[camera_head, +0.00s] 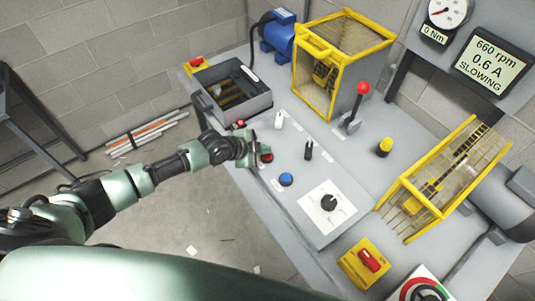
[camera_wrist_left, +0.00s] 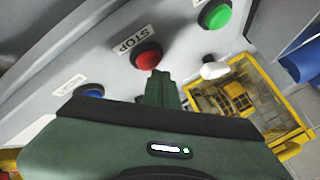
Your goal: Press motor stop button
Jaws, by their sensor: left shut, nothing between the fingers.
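The red motor stop button (camera_wrist_left: 147,57), in a black collar beside a "STOP" label, shows in the left wrist view. It also shows in the head view (camera_head: 267,157), partly covered by my gripper. My left gripper (camera_head: 254,153) is shut and empty, its fingertips (camera_wrist_left: 160,77) right at the edge of the red button. I cannot tell whether they touch it. The display (camera_head: 490,65) reads "660 rpm, 0.6 A, SLOWING". My right gripper is not in view.
A green button (camera_wrist_left: 216,15), a blue button (camera_head: 286,179), a white-tipped switch (camera_head: 278,121) and a black toggle (camera_head: 308,151) stand near. A red-knobbed lever (camera_head: 356,108) and yellow cages (camera_head: 335,55) rise behind. Open floor (camera_head: 190,215) lies left of the bench.

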